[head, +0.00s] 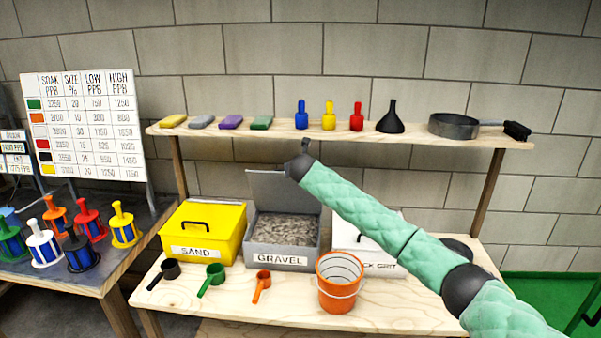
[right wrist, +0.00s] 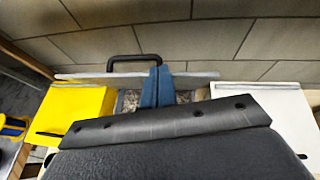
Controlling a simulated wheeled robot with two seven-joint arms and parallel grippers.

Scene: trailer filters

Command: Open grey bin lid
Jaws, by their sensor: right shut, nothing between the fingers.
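The grey bin (head: 283,257), labelled GRAVEL, stands on the wooden bench between the yellow and white bins. Its grey lid (head: 265,187) stands raised, roughly upright at the back, and gravel (head: 284,228) shows inside. In the right wrist view the lid (right wrist: 203,76) is seen nearly edge-on with its black handle (right wrist: 134,60) on the far side. My right gripper (head: 299,165) is beside the lid's upper right part in the head view. Its blue fingers (right wrist: 157,86) are shut and empty over the bin opening; whether they touch the lid is unclear. My left gripper is out of view.
The yellow SAND bin (head: 202,232) is closed on the left; the white bin (head: 347,236) is partly behind my arm. Scoops (head: 212,280) and an orange bucket (head: 339,285) stand in front. A shelf (head: 280,133) with bottles, a funnel and a pan hangs above.

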